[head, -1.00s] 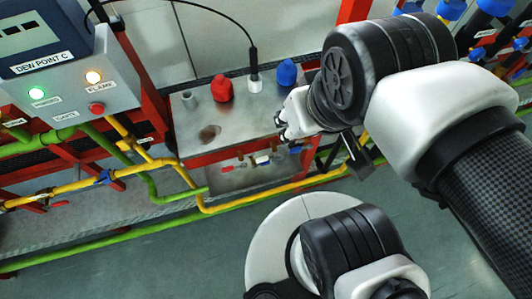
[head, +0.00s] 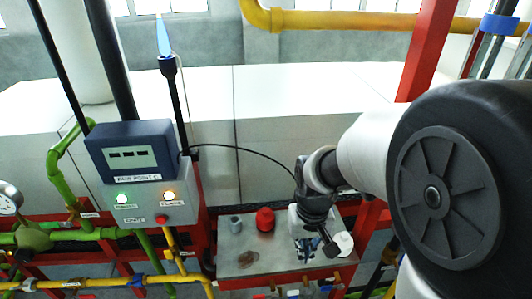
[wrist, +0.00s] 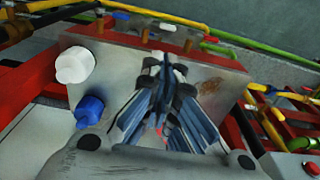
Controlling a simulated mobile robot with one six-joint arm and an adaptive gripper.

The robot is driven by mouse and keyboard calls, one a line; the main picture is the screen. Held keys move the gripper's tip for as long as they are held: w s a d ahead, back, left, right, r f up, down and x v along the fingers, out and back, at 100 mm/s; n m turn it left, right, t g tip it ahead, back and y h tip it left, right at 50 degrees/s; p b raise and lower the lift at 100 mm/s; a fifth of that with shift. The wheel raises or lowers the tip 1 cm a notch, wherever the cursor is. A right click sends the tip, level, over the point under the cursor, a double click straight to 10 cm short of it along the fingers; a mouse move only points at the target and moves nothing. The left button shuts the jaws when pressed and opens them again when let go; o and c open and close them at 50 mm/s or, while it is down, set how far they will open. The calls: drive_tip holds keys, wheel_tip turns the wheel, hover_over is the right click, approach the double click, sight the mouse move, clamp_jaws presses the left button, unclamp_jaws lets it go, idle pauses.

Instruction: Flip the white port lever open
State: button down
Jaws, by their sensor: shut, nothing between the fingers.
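A small pale lever (head: 292,293), which looks like the white port lever, sits in the valve row below the front edge of the grey metal plate (head: 230,258). It is cut by the bottom of the head view. A whitish piece, probably the same lever, shows small and blurred in the wrist view (wrist: 168,27), beyond the plate's far edge. My gripper (head: 306,250) hangs over the right part of the plate, apart from the lever. In the wrist view its fingers (wrist: 162,65) come together, shut and empty, and hide part of the plate.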

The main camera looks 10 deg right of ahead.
sight(300, 293)
drive_tip(key=f, duration=0.3)
drive_tip(key=shift+w+a+g, duration=0.2)
drive_tip(key=shift+w+g, duration=0.05)
drive_tip(key=shift+g, duration=0.05)
drive_tip(key=shift+f, duration=0.1)
wheel_tip(300, 293, down, 14)
drive_tip(key=b, duration=0.3)
drive_tip(key=shift+w+a, duration=0.1)
idle(0.5)
